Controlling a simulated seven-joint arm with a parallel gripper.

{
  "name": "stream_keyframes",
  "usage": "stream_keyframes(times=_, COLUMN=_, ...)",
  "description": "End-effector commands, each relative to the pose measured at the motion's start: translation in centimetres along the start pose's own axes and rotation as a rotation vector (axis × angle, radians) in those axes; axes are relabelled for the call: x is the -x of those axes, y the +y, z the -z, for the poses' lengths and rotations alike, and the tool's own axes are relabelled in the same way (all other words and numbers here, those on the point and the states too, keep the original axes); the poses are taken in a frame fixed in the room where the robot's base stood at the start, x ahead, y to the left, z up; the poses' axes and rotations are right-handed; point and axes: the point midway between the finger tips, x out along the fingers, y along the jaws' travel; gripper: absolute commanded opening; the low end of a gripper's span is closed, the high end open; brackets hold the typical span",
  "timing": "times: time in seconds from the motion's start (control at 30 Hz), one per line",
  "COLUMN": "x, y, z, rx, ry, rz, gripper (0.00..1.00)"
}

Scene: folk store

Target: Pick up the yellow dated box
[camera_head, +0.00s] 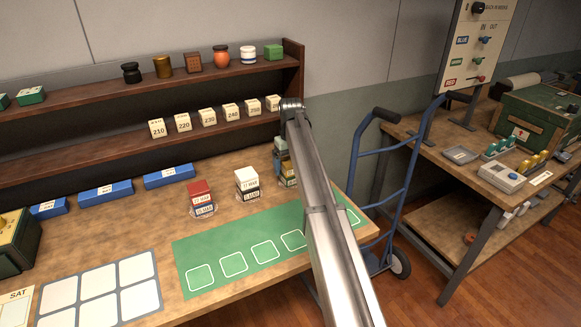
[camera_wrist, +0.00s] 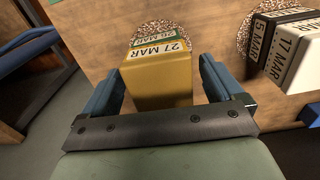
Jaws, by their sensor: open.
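The yellow dated box (camera_wrist: 158,84) is in the middle of the wrist view, with a "27 MAR" label. A green box (camera_wrist: 148,41) labelled "26 MAR" shows at its edge, seemingly beneath it, on a round speckled coaster. My gripper (camera_wrist: 160,76) is open, with one blue finger on each side of the yellow box. I cannot tell whether the fingers touch it. In the head view my gripper (camera_head: 281,158) is over this stack at the table's right, and my arm hides most of the yellow box (camera_head: 288,180).
A white box (camera_head: 247,179) on a dark one and a red box (camera_head: 199,190) stand in stacks to the left. A green mat (camera_head: 215,255) with outlined squares lies in front. A shelf (camera_head: 100,152) with numbered blocks is behind. A blue hand truck (camera_head: 385,160) stands right.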

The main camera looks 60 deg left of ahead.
Motion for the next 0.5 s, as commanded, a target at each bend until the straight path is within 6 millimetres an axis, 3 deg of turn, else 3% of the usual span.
stream_keyframes(times=0.1, x=0.04, y=0.01, z=0.01, rx=0.0, ry=0.0, rz=0.0, gripper=0.93)
stream_keyframes(times=0.5, x=0.06, y=0.02, z=0.01, rx=0.0, ry=0.0, rz=0.0, gripper=0.55)
